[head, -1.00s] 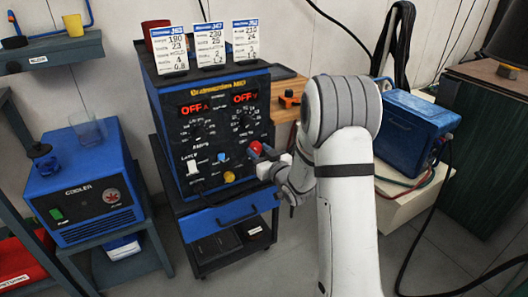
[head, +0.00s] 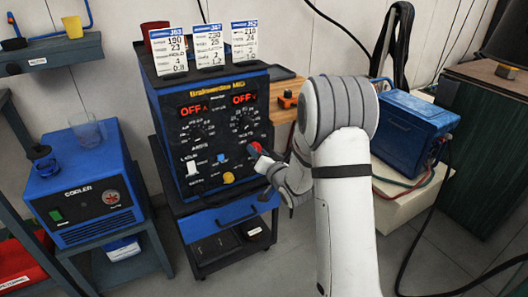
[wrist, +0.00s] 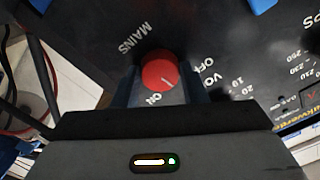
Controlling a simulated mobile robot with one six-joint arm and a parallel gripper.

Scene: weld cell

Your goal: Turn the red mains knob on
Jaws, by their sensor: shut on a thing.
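The red mains knob (wrist: 160,72) is on the dark front panel of the welder (head: 208,130), and part of it shows in the head view (head: 254,148). My gripper (wrist: 161,92) has a finger on either side of the knob and is shut on it. It also shows in the head view (head: 262,159), in front of the panel's right side. In the wrist view, MAINS is printed above left of the knob, OFF to its right and ON below it. The knob's pale mark points lower right, seemingly between OFF and ON. Both red displays (head: 194,108) read OFF.
A blue button (head: 222,158), a yellow knob (head: 229,177) and a white switch (head: 194,168) are left of the gripper. Three cards (head: 208,45) stand on the welder. A blue cooler (head: 85,185) is at left, a blue case (head: 415,125) at right.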

